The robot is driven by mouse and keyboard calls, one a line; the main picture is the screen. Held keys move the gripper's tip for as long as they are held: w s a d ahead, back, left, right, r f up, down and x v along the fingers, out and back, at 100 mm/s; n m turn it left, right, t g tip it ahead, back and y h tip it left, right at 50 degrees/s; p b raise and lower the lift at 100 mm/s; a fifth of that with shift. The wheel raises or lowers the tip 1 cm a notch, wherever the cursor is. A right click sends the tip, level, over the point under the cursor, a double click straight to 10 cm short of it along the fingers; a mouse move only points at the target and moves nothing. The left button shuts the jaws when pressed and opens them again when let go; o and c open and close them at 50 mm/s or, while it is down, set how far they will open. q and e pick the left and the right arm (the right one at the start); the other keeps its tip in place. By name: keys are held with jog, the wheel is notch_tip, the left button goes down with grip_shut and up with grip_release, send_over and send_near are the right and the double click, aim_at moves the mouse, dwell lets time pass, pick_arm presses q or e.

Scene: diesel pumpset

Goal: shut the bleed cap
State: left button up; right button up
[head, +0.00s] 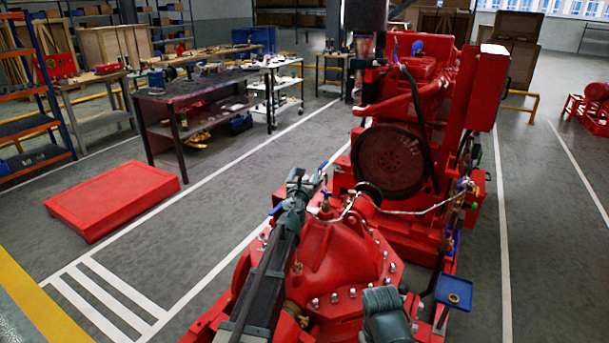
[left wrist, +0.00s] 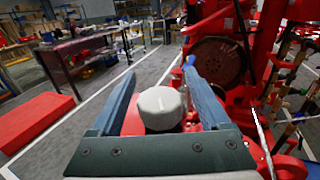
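The bleed cap (left wrist: 160,107), a pale grey round cap, sits between the two fingers of my left gripper (left wrist: 158,92) in the left wrist view. The fingers are open, with a narrow gap showing on each side of the cap. In the head view my left gripper (head: 303,184) reaches in over the red pump casing (head: 335,245); I cannot make out the cap there, behind the gripper. A grey-green part of my right arm shows at the bottom of the head view, but its fingers are not visible.
A blue lever (left wrist: 190,60) stands close to the right fingertip. The red engine (head: 390,160) rises behind the pump, with a thin pipe (head: 415,211) running right. A small blue tray (head: 454,292) is at the pump's right. A red platform (head: 113,198) lies on the floor left.

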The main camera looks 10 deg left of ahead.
pick_arm(q)
jog(key=s+d+r+p, duration=0.2)
jog(key=s, duration=0.5)
jog(key=s+d+r+p, duration=0.2)
jog(key=s+r+p, duration=0.1)
jog(key=s, duration=0.5)
jog(key=shift+s, duration=0.3)
